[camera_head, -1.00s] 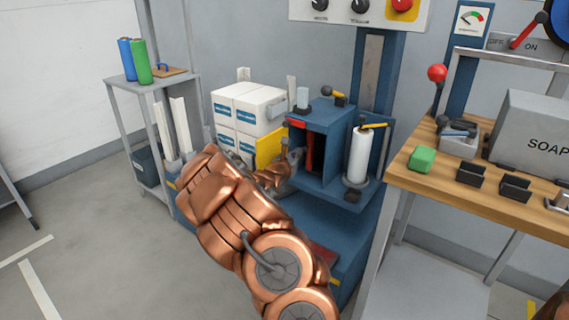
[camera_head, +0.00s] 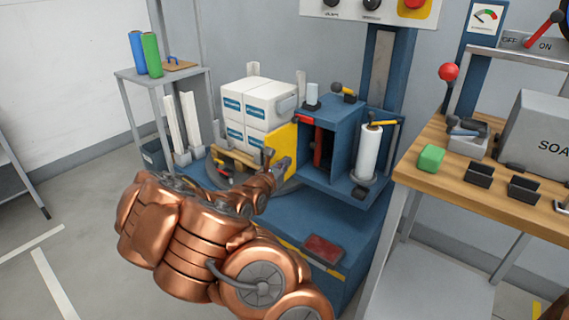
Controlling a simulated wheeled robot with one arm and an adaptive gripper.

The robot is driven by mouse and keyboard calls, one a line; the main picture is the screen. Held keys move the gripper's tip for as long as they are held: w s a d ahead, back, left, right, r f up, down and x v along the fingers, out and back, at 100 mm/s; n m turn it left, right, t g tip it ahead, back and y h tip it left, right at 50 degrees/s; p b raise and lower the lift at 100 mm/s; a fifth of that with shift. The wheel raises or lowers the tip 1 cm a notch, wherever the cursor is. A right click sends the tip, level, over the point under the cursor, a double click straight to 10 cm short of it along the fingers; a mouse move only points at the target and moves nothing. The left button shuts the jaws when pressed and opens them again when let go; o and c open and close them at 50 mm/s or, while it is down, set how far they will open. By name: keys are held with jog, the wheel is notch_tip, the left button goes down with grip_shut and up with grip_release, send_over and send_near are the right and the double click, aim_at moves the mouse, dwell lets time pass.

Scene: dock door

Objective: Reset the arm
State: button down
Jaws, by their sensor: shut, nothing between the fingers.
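My copper arm (camera_head: 180,235) reaches up from the bottom of the head view, bends at the left, and its slimmer end section points right. My gripper (camera_head: 285,164) is small and dark in this view. It is shut with nothing in it, in front of a yellow panel (camera_head: 283,141) beside the blue cabinet (camera_head: 347,118). I cannot tell whether it touches the panel.
White boxes (camera_head: 257,108) are stacked on a wooden pallet behind my arm. A white roll (camera_head: 370,152) stands right of the cabinet. A wooden bench (camera_head: 470,192) with a green block (camera_head: 431,157) is at right. A grey shelf (camera_head: 150,78) is at left. Floor is clear at lower left.

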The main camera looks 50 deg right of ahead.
jog(key=shift+a, duration=0.25)
jog(key=shift+r, duration=0.1)
jog(key=s+a+r+m+g+y+p, duration=0.1)
jog(key=s+a+r+m+g+p, duration=0.15)
jog(key=s+r+m+p, duration=0.4)
jog(key=s+a+r+m+g+p, duration=0.2)
jog(key=s+a+r+m, duration=0.15)
jog(key=r, duration=0.65)
jog(key=s+a+r+m+g+y+p, duration=0.1)
jog(key=s+a+r+m+g+p, duration=0.25)
jog(key=s+r+m+p, duration=0.35)
jog(key=s+a+r+m+t+y+p, duration=0.1)
jog(key=s+a+r+y+p, duration=0.2)
jog(key=a, duration=1.6)
jog(key=s+a+r+m+t+y+p, duration=0.1)
jog(key=a+y+p, duration=0.9)
jog(key=a, duration=1)
notch_tip(320, 180, up, 2)
jog(key=s+t+y, duration=0.1)
jog(key=s+y, duration=0.1)
jog(key=shift+s+r+m+t, duration=0.15)
jog(key=shift+s+m+t, duration=0.15)
jog(key=shift+s+m, duration=0.1)
jog(key=shift+d, duration=0.15)
